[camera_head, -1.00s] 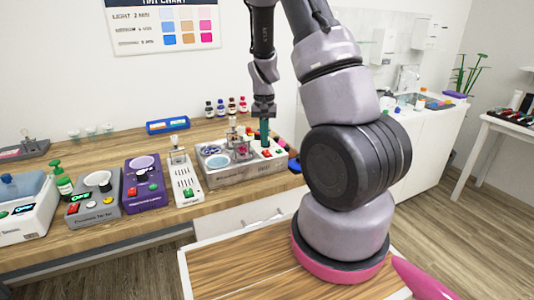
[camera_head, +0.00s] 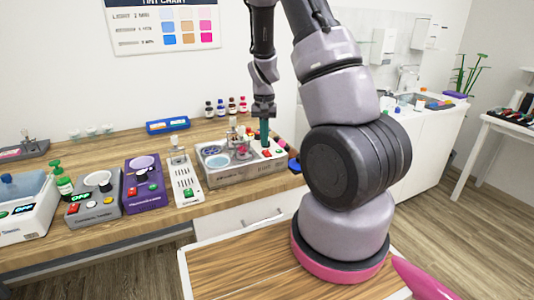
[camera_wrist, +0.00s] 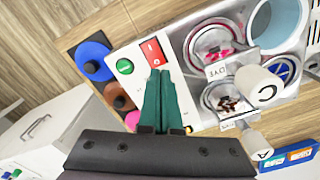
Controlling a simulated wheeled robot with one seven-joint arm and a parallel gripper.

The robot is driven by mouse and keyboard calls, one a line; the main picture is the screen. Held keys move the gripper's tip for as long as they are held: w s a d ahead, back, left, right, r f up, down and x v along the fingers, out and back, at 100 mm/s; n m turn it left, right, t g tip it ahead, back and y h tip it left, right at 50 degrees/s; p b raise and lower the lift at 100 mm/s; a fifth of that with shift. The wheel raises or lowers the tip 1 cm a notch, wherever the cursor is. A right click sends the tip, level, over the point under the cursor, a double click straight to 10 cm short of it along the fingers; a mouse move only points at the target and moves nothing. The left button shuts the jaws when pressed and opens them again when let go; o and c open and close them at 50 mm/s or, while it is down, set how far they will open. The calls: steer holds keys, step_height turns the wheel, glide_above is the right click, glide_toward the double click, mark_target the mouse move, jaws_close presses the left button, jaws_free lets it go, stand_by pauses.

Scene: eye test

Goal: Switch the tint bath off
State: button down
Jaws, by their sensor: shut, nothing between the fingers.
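The tint bath (camera_head: 240,178) is the grey unit with several round wells at the right end of the wooden counter. Its white control panel (camera_wrist: 185,75) shows in the wrist view, with a red rocker switch (camera_wrist: 153,53) bearing white marks and a round green button (camera_wrist: 124,66) left of it. I cannot tell which side of the rocker is pressed. My gripper (camera_head: 264,142) is over the panel at the bath's right end. In the wrist view its green fingers (camera_wrist: 158,74) are shut and empty, their tips right by the rocker's lower edge. Whether they touch it is unclear.
A blue round item (camera_wrist: 90,60) lies left of the panel. Left along the counter are a white strip device (camera_head: 185,184), a purple heater (camera_head: 143,186) and a grey device (camera_head: 92,209).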

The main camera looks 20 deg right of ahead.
steer(key=shift+f, duration=0.95)
stand_by(0.5)
steer(key=shift+r, duration=0.1)
step_height(320, 180, up, 7)
stand_by(0.7)
stand_by(0.3)
steer(key=s+a+r+t+y, duration=0.15)
steer(key=s+r, duration=0.25)
steer(key=r, duration=0.5)
steer(key=s+a+r+t, duration=0.2)
steer(key=s+a+r, duration=0.15)
steer(key=r, duration=0.45)
steer(key=s+a+r+t, duration=0.1)
steer(key=s+r+t, duration=0.1)
steer(key=s+r, duration=0.2)
steer(key=s+a+r+n+t, duration=0.1)
steer(key=s+r, duration=0.4)
steer(key=s, duration=0.5)
steer(key=shift+a+r+t, duration=0.3)
steer(key=shift+a+t, duration=0.05)
steer(key=shift+a, duration=0.4)
steer(key=shift+y, duration=0.25)
